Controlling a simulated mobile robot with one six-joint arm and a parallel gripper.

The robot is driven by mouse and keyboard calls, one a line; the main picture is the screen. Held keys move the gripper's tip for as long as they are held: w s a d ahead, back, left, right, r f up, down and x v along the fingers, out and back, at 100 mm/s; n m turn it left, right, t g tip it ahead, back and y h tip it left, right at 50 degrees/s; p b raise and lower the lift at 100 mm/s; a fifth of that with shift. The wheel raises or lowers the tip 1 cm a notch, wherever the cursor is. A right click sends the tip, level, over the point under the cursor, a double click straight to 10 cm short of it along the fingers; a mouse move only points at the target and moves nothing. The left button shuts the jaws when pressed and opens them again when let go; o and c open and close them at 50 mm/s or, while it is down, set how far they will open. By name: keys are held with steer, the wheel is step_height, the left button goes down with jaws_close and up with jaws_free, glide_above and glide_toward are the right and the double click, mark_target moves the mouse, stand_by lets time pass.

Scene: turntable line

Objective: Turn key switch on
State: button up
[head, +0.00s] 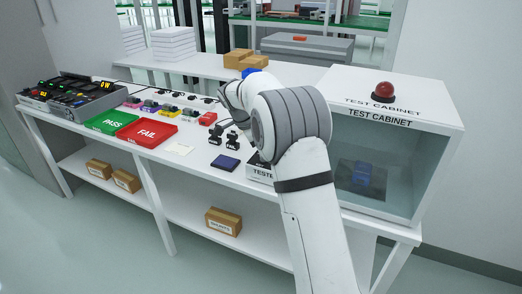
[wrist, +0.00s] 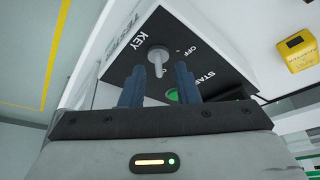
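The key switch (wrist: 157,58) is a light grey key on the dark panel of the tester (wrist: 128,62), between the words KEY and OFF in the wrist view. My gripper (wrist: 157,74) is open, with its two blue-grey fingers pointing at the panel. The key shows between the fingertips, one finger on each side, with gaps visible. I cannot tell how deep the fingers reach around it. In the head view, the tester (head: 259,173) is mostly hidden behind my arm, and the gripper and key are not visible.
A green START button (wrist: 172,95) sits close to the right finger. A yellow box (wrist: 297,52) is at right in the wrist view. The glass-fronted test cabinet (head: 440,118) stands right of my arm. Green PASS (head: 108,122) and red FAIL (head: 146,132) trays lie left.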

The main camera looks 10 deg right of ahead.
steer(key=v, duration=0.6)
steer(key=shift+r, duration=0.35)
steer(key=shift+a, duration=0.15)
steer(key=s+d+r+n+y+p, duration=0.15)
steer(key=s+r+n, duration=0.25)
steer(key=s, duration=0.4)
steer(key=s+d+r+n+y+p, duration=0.1)
steer(key=s+d+r+n+p, duration=0.2)
steer(key=s, duration=0.6)
steer(key=s+a+f+n+t+y+p, duration=0.1)
steer(key=s+n, duration=0.8)
steer(key=s, duration=1.1)
step_height(320, 180, down, 2)
steer(key=t+y+p, duration=0.1)
steer(key=p, duration=0.1)
steer(key=shift+s+p, duration=0.3)
steer(key=shift+s, duration=0.05)
steer(key=shift+a, duration=0.15)
steer(key=shift+c, duration=0.4)
